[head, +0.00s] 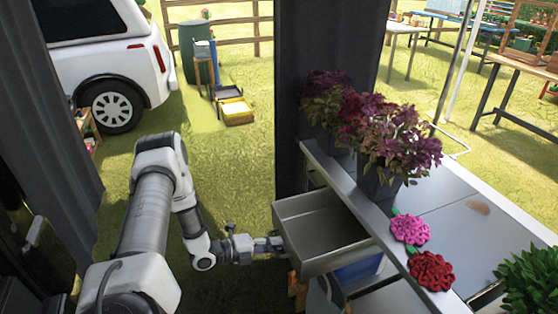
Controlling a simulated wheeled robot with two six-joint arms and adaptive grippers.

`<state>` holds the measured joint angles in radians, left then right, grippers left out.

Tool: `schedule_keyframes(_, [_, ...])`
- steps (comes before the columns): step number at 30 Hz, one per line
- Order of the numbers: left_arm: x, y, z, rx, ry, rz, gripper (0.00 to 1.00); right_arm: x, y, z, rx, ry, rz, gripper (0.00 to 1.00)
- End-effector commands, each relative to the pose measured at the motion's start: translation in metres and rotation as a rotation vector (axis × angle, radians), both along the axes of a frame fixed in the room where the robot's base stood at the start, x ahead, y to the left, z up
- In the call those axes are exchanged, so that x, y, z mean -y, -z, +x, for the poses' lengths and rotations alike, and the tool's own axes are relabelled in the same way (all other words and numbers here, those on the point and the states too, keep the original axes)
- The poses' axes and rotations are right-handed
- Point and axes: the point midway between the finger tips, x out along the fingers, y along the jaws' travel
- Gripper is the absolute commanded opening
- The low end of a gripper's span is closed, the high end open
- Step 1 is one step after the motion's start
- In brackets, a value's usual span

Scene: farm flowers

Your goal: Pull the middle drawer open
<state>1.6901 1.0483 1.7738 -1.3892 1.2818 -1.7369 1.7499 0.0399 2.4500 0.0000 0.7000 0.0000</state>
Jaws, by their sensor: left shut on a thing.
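A grey metal drawer (322,232) sticks out to the left from the cabinet under the counter. It is open, and its inside looks empty. My left gripper (277,244) is at the drawer's outer front face and is shut on its handle, which the fingers mostly hide. I cannot tell from this view which level the drawer is on. My right gripper is not in view.
The counter (455,215) holds purple and red potted flowers (385,135), a pink flower (409,229), a red flower (431,271) and a green plant (530,280). A blue thing (360,268) shows below the drawer. Grass lies left of the drawer.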

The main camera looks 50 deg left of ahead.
Motion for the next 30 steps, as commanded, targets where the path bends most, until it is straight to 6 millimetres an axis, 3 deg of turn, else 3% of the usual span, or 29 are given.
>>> schedule_keyframes(5, [0.0010,0.0013,-0.0006,-0.003,0.003,0.000,0.00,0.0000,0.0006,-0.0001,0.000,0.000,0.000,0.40])
schedule_keyframes(8, [0.0010,0.0012,-0.0005,-0.003,0.002,0.000,0.35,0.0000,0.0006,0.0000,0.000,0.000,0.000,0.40])
schedule_keyframes(9, [0.0009,0.0011,-0.0004,-0.003,0.002,0.000,0.37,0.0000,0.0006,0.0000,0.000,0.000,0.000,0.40])
schedule_keyframes(30, [0.0002,0.0004,0.0003,-0.001,0.000,-0.001,0.37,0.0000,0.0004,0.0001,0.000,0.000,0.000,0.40])
